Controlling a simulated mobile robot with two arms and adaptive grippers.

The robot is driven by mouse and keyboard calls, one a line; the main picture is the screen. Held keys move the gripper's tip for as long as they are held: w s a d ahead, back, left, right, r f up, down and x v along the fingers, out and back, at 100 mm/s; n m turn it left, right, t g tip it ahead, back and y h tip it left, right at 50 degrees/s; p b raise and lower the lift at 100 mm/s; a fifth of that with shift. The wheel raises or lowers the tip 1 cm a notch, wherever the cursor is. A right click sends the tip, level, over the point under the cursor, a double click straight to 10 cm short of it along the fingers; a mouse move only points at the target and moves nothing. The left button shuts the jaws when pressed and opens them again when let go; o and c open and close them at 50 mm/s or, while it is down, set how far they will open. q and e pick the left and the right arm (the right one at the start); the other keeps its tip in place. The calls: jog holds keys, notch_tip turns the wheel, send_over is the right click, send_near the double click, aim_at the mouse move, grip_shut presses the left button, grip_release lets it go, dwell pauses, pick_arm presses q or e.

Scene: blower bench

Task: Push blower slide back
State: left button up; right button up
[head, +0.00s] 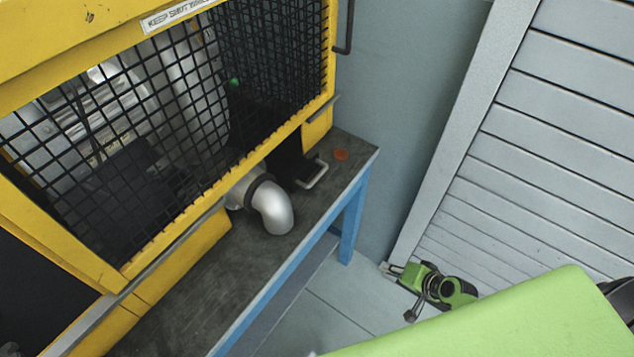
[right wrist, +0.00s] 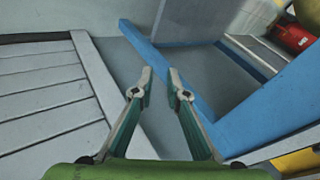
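The blower stands behind black mesh in a yellow cage (head: 150,100) on the bench. Its silver elbow pipe (head: 275,207) sticks out through the cage's lower opening. Just right of the pipe, a dark slide (head: 288,160) with a pale loop handle (head: 316,174) reaches out over the bench top; its inner part is hidden in the cage. My right gripper (head: 397,291) is low, right of the bench and well apart from the handle. In the right wrist view its two fingers (right wrist: 160,82) are apart with nothing between them. My left gripper is out of view.
The dark bench top (head: 190,300) has blue edges and a blue leg (head: 350,222). A grey slatted panel (head: 540,120) stands at right. A red object (right wrist: 292,37) shows in the right wrist view.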

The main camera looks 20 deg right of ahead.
jog(key=w+a+r+m+t+y+b, duration=0.25)
jog(key=w+r, duration=0.55)
jog(key=r, duration=0.4)
jog(key=t+y, duration=0.2)
jog(key=y, duration=0.3)
send_near(317, 176)
jog(key=shift+n, duration=0.25)
jog(key=x, duration=0.4)
jog(key=p+x, duration=0.1)
jog(key=x, duration=0.4)
jog(key=shift+w+d+f+p, duration=0.1)
jog(key=shift+d+f+p, duration=0.1)
jog(key=shift+d+p, duration=0.1)
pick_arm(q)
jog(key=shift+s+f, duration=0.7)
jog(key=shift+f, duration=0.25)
pick_arm(e)
jog(key=shift+w+a+f, duration=0.2)
jog(key=shift+w+a, duration=0.2)
jog(key=shift+w, duration=0.05)
grip_shut()
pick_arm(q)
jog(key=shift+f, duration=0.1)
pick_arm(e)
jog(key=shift+a, duration=0.1)
